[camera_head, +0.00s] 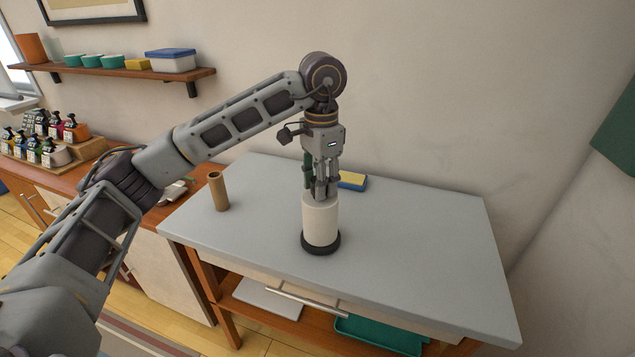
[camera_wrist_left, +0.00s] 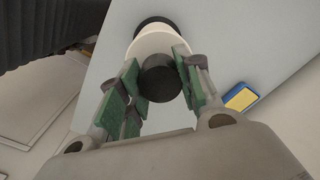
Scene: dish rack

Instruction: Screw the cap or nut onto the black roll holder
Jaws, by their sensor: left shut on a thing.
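The black roll holder's round base (camera_head: 320,247) stands on the grey table, with a white paper roll (camera_head: 320,222) upright on it. In the left wrist view, the roll (camera_wrist_left: 148,43) and the base (camera_wrist_left: 154,21) show behind a black round cap (camera_wrist_left: 160,78). My left gripper (camera_head: 322,193) points straight down over the roll's top, with its fingertips at the upper rim. It is shut on the cap, between its green finger pads. The holder's post is hidden, and I cannot tell whether the cap touches it. My right gripper is not in view.
A brown cardboard tube (camera_head: 218,191) stands upright on the table (camera_head: 420,230) to the left. A blue and yellow sponge (camera_head: 352,181) lies behind the roll. The table's right side is clear. A wall shelf (camera_head: 110,70) with bowls hangs at the back left.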

